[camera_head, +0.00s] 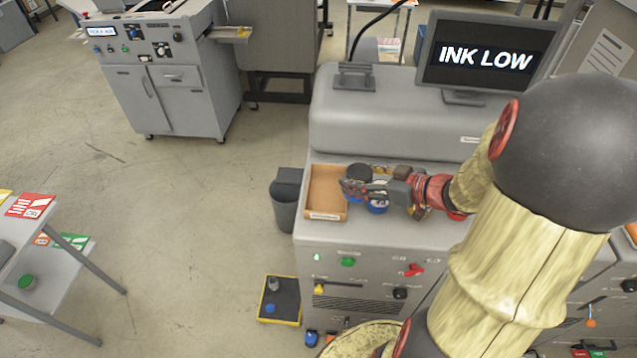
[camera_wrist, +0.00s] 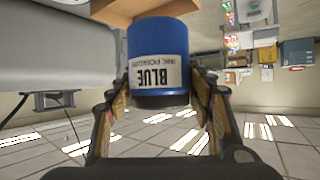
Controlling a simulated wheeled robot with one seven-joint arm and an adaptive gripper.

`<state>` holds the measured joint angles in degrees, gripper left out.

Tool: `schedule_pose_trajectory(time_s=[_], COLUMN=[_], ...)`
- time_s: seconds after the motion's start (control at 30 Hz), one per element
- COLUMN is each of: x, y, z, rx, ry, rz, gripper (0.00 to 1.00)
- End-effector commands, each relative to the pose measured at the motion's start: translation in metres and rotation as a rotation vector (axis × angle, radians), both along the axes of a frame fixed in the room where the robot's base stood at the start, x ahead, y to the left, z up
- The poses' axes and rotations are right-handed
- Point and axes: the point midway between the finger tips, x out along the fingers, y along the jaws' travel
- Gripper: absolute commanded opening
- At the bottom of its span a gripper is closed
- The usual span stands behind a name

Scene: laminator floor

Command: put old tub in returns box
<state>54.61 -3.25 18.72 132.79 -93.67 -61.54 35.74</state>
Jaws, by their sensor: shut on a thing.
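My gripper (camera_head: 360,187) is shut on a blue tub with a dark lid (camera_head: 358,172), above the grey machine top. In the wrist view the tub (camera_wrist: 160,45) sits between both fingers, its label reading "BLUE" upside down in the picture. The returns box (camera_head: 312,190) is a shallow brown open tray just left of the tub; its front label is too small to read. Its brown cardboard also shows at the top of the wrist view (camera_wrist: 115,10). A second blue tub (camera_head: 377,208) stands at the near side of my gripper, partly hidden by it.
A monitor (camera_head: 487,57) reading "INK LOW" stands behind on the raised grey housing (camera_head: 400,125). A grey bin (camera_head: 286,200) stands left of the machine. Buttons and switches line its front. A yellow-edged black tray (camera_head: 280,312) lies on the floor.

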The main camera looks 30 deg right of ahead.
Motion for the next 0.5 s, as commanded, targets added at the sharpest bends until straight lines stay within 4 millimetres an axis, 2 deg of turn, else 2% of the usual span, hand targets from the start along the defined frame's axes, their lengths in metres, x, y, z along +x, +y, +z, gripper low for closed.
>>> schedule_pose_trajectory(time_s=[0.33,0.5], x=[0.077,0.100], y=[0.015,0.018], z=[-0.037,-0.068], rx=[0.002,0.003], ry=[0.002,0.004], rz=[0.005,0.004], gripper=[0.24,0.24])
